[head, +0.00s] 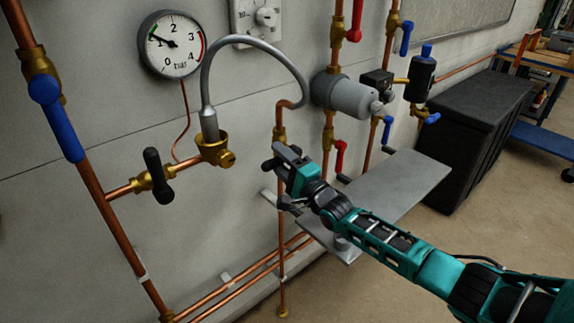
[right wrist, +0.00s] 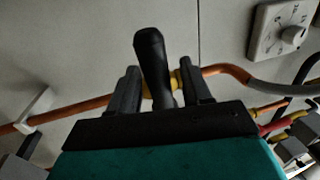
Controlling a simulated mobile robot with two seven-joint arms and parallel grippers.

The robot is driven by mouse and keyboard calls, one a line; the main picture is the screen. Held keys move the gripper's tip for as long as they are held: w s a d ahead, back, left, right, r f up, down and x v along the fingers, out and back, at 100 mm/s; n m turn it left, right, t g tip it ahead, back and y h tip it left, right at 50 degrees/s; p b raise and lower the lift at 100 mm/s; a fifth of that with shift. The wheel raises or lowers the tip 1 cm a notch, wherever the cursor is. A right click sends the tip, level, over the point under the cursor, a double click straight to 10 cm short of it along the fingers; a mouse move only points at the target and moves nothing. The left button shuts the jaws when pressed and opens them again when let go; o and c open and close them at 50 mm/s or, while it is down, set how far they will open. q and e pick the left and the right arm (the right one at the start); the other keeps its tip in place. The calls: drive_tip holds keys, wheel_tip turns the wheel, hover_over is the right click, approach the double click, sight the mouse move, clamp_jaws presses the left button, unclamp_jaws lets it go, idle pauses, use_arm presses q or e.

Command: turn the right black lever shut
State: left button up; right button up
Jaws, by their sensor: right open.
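The right black lever (right wrist: 152,60) sits on a brass valve on a copper pipe. In the right wrist view it stands between the two fingers of my open right gripper (right wrist: 162,92), crossing the pipe's line. A gap shows beside the left finger; contact with the right finger is unclear. In the head view my right gripper (head: 284,176) is at the vertical pipe below the hose's end, and mostly hides this lever; a dark end (head: 267,165) shows left of it. Another black lever (head: 157,177) stands near upright on the left branch pipe. My left gripper is not in view.
A grey hose (head: 207,75) arches from a brass fitting to the pipe above my gripper. A pressure gauge (head: 172,45) and a blue lever (head: 56,118) are left. A red lever (head: 340,156) and grey shelf (head: 400,188) are close right of the gripper.

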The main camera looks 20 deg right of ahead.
drive_tip(key=v, duration=1.2)
drive_tip(key=shift+s+p, duration=0.3)
drive_tip(key=shift+s, duration=0.1)
drive_tip(key=shift+d+f, duration=0.1)
drive_tip(key=shift+f, duration=0.1)
